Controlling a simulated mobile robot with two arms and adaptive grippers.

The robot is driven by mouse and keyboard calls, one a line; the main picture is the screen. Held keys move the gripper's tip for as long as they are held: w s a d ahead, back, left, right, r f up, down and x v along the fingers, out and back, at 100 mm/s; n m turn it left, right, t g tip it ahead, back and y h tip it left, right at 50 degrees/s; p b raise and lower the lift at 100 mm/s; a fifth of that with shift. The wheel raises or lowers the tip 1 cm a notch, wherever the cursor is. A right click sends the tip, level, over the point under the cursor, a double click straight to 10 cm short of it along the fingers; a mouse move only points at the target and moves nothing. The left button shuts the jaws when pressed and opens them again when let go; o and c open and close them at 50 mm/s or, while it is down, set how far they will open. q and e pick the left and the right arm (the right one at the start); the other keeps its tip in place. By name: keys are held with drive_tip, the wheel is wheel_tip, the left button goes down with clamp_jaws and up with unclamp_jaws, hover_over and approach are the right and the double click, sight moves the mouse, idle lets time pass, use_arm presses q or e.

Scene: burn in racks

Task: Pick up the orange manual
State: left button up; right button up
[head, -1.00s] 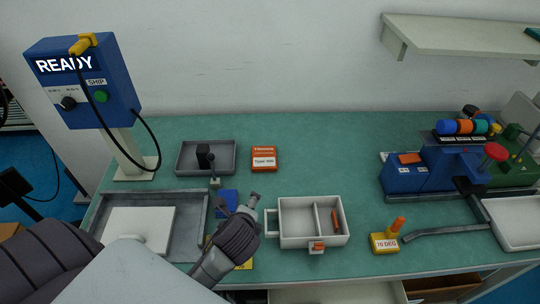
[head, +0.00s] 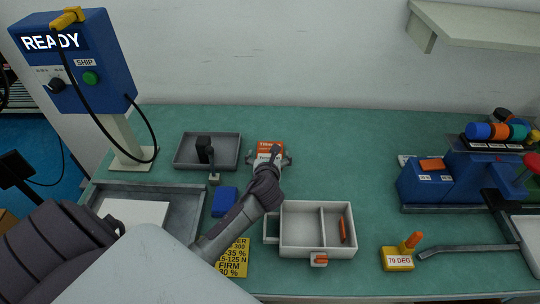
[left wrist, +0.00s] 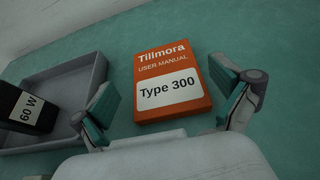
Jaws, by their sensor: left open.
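The orange manual (left wrist: 168,80) lies flat on the green bench, with a white label reading "Type 300" in the left wrist view. In the head view the manual (head: 269,147) is partly covered by my left gripper (head: 271,160). In the left wrist view my left gripper (left wrist: 172,108) is open, with one finger on each side of the manual's near part. The fingers look apart from the manual, with nothing held. My right gripper is not in view.
A grey tray (head: 232,158) holding a black block (head: 204,149) stands left of the manual. A white divided box (head: 318,252) sits in front, near a blue block (head: 225,201) and a yellow card (head: 233,262). The bench right of the manual is clear.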

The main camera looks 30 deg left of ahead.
sight(270, 147)
use_arm(q)
drive_tip(key=shift+x, duration=2.75)
drive_tip(key=shift+d+f, duration=0.1)
drive_tip(key=shift+d, duration=0.05)
drive_tip(key=c, duration=0.9)
drive_tip(key=shift+c, duration=0.4)
